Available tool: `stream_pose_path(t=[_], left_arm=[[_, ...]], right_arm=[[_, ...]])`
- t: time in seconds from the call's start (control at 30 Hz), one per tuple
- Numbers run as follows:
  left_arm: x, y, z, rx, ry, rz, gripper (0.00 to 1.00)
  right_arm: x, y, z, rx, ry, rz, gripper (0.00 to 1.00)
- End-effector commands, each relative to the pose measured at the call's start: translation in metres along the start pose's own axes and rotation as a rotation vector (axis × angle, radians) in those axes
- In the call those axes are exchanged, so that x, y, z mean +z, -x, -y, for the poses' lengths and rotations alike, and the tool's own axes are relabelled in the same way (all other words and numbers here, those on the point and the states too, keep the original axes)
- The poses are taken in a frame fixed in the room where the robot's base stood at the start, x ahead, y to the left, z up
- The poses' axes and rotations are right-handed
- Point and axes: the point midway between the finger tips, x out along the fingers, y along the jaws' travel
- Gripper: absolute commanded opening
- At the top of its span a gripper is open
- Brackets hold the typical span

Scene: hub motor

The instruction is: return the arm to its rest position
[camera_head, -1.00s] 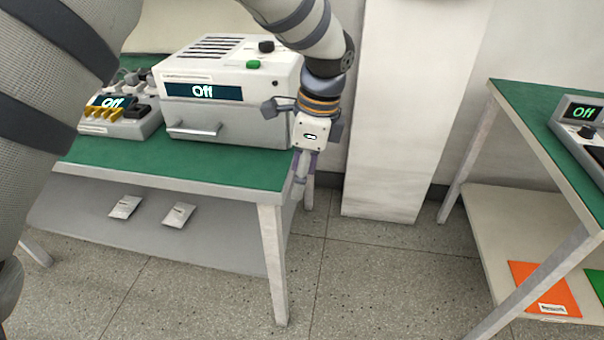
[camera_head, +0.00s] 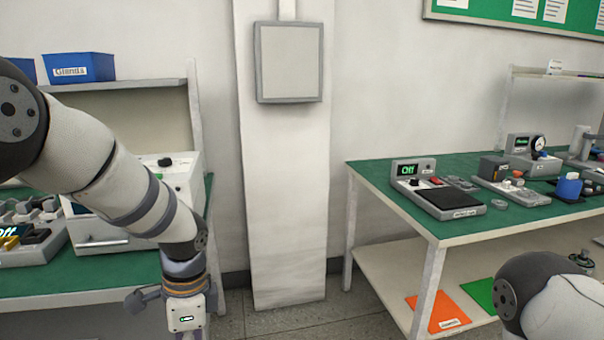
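My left arm comes in from the left and bends down beside the right end of the left bench. My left gripper (camera_head: 188,332) hangs at the bottom edge of the head view, pointing down. Its fingers are cut off by the frame edge, so I cannot see whether they are open or shut. My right arm shows only as a grey-white link at the bottom right. The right gripper is out of view.
The left bench (camera_head: 112,268) holds a white oven-like box (camera_head: 185,178) and a device reading Off (camera_head: 40,238). The right bench (camera_head: 395,182) holds several test devices. A pillar (camera_head: 285,200) stands between the benches. Blue bins (camera_head: 78,68) sit on a shelf.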

Motion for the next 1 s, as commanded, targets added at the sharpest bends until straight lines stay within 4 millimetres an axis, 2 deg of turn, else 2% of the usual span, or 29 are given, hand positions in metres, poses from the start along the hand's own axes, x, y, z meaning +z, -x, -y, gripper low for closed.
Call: stream_pose_path(t=[0.03,0.17,0.2,0.27,0.3,0.4,0.5,0.6,0.67,1.0], left_arm=[[0.001,-0.03,-0.015,0.029,0.056,-0.017,0.52],[0.012,-0.109,-0.072,0.104,0.278,-0.064,0.52],[0.019,-0.132,-0.095,0.129,0.365,-0.072,0.52],[0.034,-0.165,-0.136,0.164,0.515,-0.075,0.52],[0.047,-0.183,-0.165,0.182,0.625,-0.069,0.52],[0.085,-0.209,-0.232,0.196,0.893,-0.036,0.52],[0.117,-0.213,-0.277,0.177,1.089,0.002,0.52],[0.136,-0.21,-0.298,0.153,1.192,0.023,0.52],[0.14,-0.209,-0.302,0.146,1.216,0.027,0.52],[0.139,-0.209,-0.301,0.143,1.219,0.022,0.52]], right_arm=[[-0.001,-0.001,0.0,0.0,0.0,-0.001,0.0],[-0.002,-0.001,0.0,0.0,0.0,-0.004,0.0],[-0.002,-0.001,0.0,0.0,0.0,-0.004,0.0],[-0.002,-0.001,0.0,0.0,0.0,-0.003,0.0],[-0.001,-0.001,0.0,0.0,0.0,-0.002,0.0],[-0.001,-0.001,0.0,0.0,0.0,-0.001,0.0],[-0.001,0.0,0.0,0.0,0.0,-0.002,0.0],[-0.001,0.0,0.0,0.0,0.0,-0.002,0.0],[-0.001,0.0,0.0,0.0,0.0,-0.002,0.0],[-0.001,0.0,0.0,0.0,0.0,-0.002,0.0]])
